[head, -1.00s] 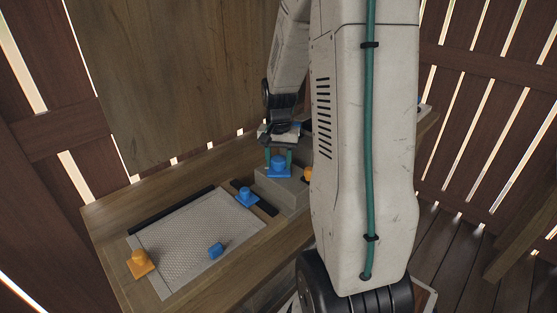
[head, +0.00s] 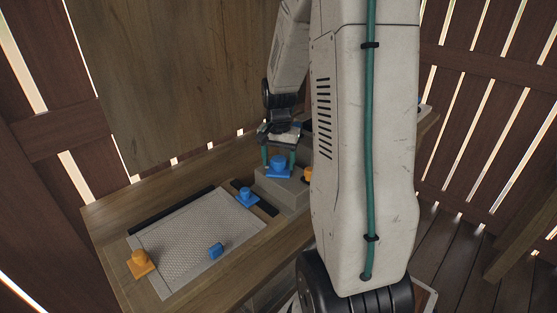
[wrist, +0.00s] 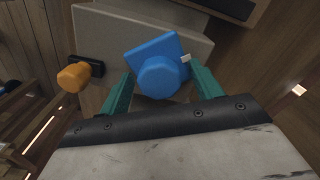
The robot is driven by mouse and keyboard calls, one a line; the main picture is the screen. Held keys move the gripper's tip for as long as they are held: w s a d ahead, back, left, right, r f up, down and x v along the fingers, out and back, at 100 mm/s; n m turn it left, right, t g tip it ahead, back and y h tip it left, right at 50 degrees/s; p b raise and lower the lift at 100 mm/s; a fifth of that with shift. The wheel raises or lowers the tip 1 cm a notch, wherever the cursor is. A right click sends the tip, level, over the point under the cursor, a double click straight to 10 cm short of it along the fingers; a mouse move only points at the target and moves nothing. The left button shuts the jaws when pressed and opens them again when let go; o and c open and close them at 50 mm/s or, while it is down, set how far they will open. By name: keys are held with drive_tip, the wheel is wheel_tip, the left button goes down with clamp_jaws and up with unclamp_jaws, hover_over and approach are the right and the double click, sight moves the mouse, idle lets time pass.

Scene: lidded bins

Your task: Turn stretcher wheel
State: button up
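A blue wheel-like knob (head: 278,161) on a square blue base sits on a grey block (head: 291,193). The wrist view shows its many-sided blue top (wrist: 159,77). My gripper (head: 278,158) points down over it, with one teal finger on each side. In the wrist view my gripper (wrist: 160,88) is open around the knob. A gap shows at the left finger; the right finger is very close to the base's edge, and I cannot tell if it touches. No label shows which part is the stretcher wheel.
An orange knob (wrist: 74,77) stands beside the block, partly hidden by my arm in the head view. A second blue knob (head: 246,196), a small blue piece (head: 216,250) on a meshed panel (head: 180,242), and another orange knob (head: 140,263) are on the wooden table (head: 112,216).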

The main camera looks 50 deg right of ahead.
sight(279, 160)
wheel_tip(279, 160, up, 8)
drive_tip(key=shift+f, duration=0.1)
idle(0.4)
idle(0.5)
drive_tip(key=shift+s+a+f+n, duration=0.1)
drive_tip(key=shift+s+a+n, duration=0.1)
drive_tip(key=shift+s+n, duration=0.1)
drive_tip(key=s+a+r+n, duration=0.3)
drive_tip(key=s+a, duration=0.3)
drive_tip(key=a, duration=0.2)
drive_tip(key=s+a+r+n+t, duration=0.1)
drive_tip(key=s+a+r+n, duration=0.1)
drive_tip(key=s+a+n, duration=0.3)
drive_tip(key=s+a+r+n, duration=0.3)
drive_tip(key=s+a, duration=0.3)
drive_tip(key=a, duration=0.6)
drive_tip(key=shift+s+a+r+n, duration=0.25)
drive_tip(key=shift+s+r+n, duration=0.1)
drive_tip(key=shift+n, duration=0.35)
